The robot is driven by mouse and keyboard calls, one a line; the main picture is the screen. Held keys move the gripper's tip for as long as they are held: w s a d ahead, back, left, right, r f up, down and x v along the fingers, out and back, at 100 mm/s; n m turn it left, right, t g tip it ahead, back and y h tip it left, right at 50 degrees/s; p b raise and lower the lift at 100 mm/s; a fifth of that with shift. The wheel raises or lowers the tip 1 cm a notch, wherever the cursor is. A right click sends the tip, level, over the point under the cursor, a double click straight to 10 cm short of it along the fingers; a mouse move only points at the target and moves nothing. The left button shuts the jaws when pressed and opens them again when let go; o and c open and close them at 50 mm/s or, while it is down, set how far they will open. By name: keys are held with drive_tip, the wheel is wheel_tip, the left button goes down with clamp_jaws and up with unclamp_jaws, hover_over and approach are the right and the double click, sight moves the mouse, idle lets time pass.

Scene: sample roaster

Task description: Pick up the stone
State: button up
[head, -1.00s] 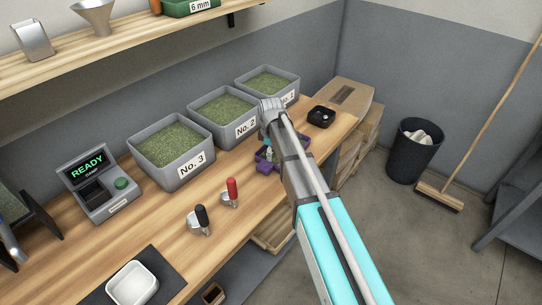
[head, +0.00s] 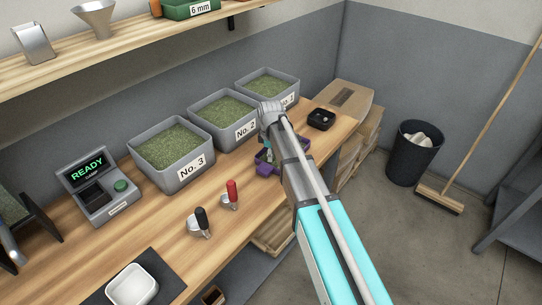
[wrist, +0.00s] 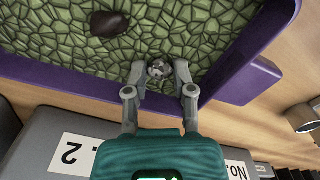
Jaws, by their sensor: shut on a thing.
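The stone (wrist: 158,69) is small, grey and speckled. It sits between the two fingertips of my gripper (wrist: 159,76), which is shut on it. In the wrist view it is just inside the wall of a purple tray (wrist: 82,92) filled with green beans (wrist: 190,30). I cannot tell whether the stone still touches the beans. The purple tray also shows in the head view (head: 264,169), partly hidden behind my arm. The stone cannot be made out there.
A dark brown lump (wrist: 108,24) lies on the beans. Bins No. 3 (head: 172,158) and No. 2 (head: 224,120) stand along the wall. A small black box (head: 321,119) is right of my arm. Two scoops, one red-handled (head: 232,190) and one black-handled (head: 202,219), lie on the front bench.

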drive_tip(key=shift+r, duration=0.15)
wheel_tip(320, 180, up, 2)
drive_tip(key=shift+p, duration=1.1)
drive_tip(key=s+d+r+p, duration=0.4)
drive_tip(key=s+r+p, duration=0.6)
drive_tip(key=s, duration=0.3)
drive_tip(key=shift+s+r+p, duration=0.2)
drive_tip(key=shift+r+p, duration=0.15)
